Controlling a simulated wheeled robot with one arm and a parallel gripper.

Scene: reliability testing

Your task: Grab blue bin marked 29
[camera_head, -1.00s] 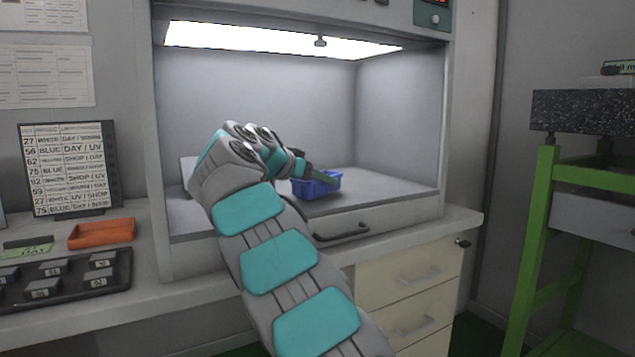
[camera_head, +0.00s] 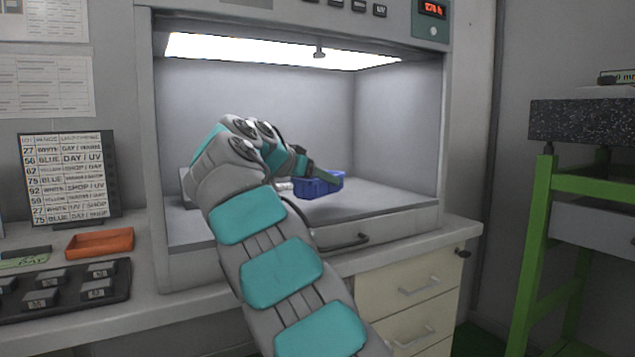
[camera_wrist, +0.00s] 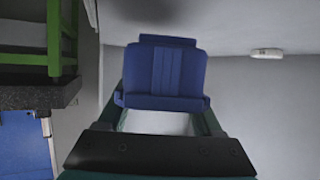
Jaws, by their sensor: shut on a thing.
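The blue bin (camera_head: 320,186) is inside the lit booth, near the middle of its floor. My gripper (camera_head: 322,177) reaches in from the left and is shut on the bin's wall. In the wrist view the blue bin (camera_wrist: 165,72) fills the middle, between the fingers of my gripper (camera_wrist: 162,108). A number on the bin cannot be read. I cannot tell for sure whether its base touches the booth floor.
The booth floor (camera_head: 385,198) is clear to the right of the bin. A drawer handle (camera_head: 340,242) juts out below the booth opening. At left are an orange tray (camera_head: 100,243), a black rack of numbered blocks (camera_head: 65,290) and a number board (camera_head: 65,177). A green-framed stand (camera_head: 540,240) is at right.

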